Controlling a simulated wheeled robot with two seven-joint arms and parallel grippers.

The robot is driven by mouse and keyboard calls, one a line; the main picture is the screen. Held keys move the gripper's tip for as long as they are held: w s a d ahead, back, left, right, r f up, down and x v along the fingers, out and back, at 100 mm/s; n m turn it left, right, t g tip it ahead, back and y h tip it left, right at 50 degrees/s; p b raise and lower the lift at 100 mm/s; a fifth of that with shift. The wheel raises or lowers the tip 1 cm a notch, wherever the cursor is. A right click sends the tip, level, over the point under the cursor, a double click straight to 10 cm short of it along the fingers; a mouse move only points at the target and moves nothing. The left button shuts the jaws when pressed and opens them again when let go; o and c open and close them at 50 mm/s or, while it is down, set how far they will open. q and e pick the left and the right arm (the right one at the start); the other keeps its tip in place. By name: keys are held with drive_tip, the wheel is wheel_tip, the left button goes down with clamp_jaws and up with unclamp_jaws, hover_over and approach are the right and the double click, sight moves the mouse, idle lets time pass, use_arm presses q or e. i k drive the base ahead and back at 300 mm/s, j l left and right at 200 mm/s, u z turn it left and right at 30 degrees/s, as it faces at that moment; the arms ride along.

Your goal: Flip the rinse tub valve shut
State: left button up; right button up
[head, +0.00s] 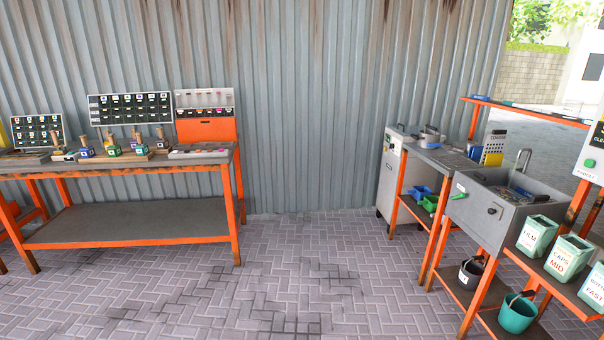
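The grey rinse tub (482,222) stands at the right in the head view, set in an orange-framed bench. A metal tap (523,160) rises at its back edge. A green lever handle (458,196) sticks out at the left of the tub's front face; it looks like the valve. A small dark knob or fitting (493,211) sits further right on the same face. Some items lie inside the basin, too small to tell. Neither of my grippers is in view.
An orange workbench (130,235) with stamps and boards stands at the left. The brick floor (300,285) between is clear. Labelled bins (568,258) stand on a shelf right of the tub; a teal bucket (517,313) and dark bucket (471,272) sit below it.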

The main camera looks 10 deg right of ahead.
sight(462, 194)
drive_tip(key=i+j+z, duration=0.1)
drive_tip(key=i+z, duration=0.2)
drive_tip(key=i, duration=0.2)
drive_tip(key=i+j+z, duration=0.25)
drive_tip(key=i, duration=0.25)
drive_tip(key=i+j+z, duration=0.3)
drive_tip(key=i, duration=0.2)
drive_tip(key=i+j+z, duration=1.05)
drive_tip(key=j+z, duration=0.2)
drive_tip(key=j, duration=0.2)
